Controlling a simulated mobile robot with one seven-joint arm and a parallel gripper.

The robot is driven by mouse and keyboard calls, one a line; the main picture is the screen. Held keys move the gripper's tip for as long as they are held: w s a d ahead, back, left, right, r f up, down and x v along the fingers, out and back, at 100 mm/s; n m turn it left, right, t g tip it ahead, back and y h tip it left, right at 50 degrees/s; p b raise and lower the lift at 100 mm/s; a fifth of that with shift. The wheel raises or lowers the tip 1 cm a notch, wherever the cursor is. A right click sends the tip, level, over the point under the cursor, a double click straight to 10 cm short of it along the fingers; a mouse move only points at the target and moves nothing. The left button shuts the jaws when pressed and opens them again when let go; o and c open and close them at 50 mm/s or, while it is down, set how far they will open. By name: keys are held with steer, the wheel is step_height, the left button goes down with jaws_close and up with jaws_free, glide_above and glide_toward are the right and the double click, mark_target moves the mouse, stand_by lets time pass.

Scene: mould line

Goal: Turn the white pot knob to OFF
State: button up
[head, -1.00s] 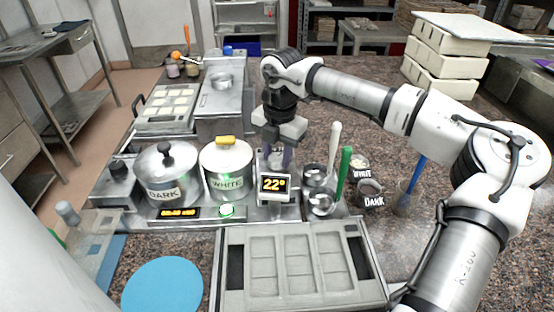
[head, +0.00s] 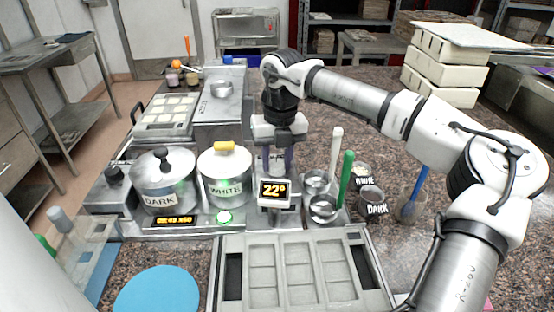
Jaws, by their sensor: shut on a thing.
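The white pot (head: 225,178), labelled WHITE, has a lid with a yellow handle and stands left of centre. The dark pot (head: 165,186), labelled DARK, stands to its left. My gripper (head: 278,162) points down over the metal block right of the white pot, behind a small display (head: 273,193) reading 22°. Its purple-grey fingers are closed on the white pot knob there. The knob is hidden by the fingers and display, so its pointer and any OFF mark cannot be read.
A similar knob (head: 114,174) sits left of the dark pot. Cups with white and green-handled tools (head: 322,209) stand close right of my gripper. A grey mould (head: 295,275) lies in front.

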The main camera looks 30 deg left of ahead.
mark_target(280, 162)
stand_by(0.4)
steer(key=o, duration=1)
step_height(280, 162, up, 14)
steer(key=b, duration=0.1)
steer(key=shift+w+d+b, duration=0.2)
steer(key=shift+w+b, duration=0.05)
steer(key=shift+b, duration=0.1)
steer(key=shift+f, duration=0.1)
